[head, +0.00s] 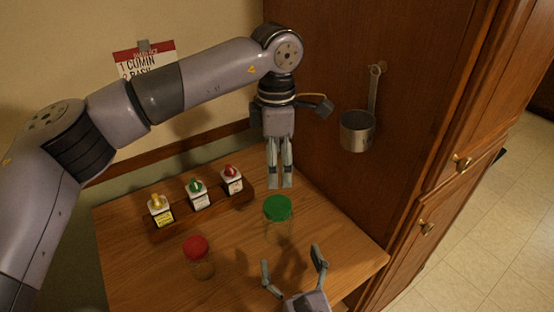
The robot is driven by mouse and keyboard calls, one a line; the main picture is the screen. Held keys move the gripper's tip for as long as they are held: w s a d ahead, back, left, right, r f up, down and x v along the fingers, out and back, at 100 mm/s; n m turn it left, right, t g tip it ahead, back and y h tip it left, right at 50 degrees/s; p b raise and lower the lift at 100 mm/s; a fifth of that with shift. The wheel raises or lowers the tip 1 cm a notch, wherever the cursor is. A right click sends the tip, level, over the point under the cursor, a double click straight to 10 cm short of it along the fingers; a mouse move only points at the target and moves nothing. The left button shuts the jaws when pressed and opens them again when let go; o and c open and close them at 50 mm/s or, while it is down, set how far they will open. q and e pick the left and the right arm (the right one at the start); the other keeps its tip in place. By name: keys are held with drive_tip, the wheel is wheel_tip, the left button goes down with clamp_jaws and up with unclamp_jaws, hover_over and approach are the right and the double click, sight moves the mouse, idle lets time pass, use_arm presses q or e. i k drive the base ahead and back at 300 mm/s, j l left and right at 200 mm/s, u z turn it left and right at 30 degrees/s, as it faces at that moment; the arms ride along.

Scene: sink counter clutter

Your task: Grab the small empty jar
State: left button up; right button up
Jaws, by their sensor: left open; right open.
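A clear jar with a green lid (278,209) stands upright on the wooden counter (239,250); its body looks see-through and empty. A second jar with a red lid (197,247) stands to its left and nearer; its body is clear, and I cannot tell whether anything is in it. My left gripper (280,184) points down just behind the green-lidded jar, its fingers close together but open, holding nothing. My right gripper (292,262) is open and empty at the counter's front, its fingers pointing up the picture towards the green-lidded jar, apart from it.
A wooden rack (199,210) at the back holds small spice jars with yellow, green and red tops. A metal ladle (357,130) hangs on the wooden cabinet (420,80) at right. A paper sign (140,64) is on the wall. The counter's front left is clear.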

sight(203, 269)
drive_tip(key=k+l, duration=0.15)
drive_tip(key=l, duration=0.25)
drive_tip(key=k+l, duration=0.2)
drive_tip(key=l, duration=0.15)
drive_tip(key=k+l, duration=0.15)
drive_tip(key=l, duration=0.25)
drive_tip(key=k+l, duration=0.15)
drive_tip(key=l, duration=0.2)
drive_tip(key=k+l, duration=0.2)
drive_tip(key=l, duration=0.2)
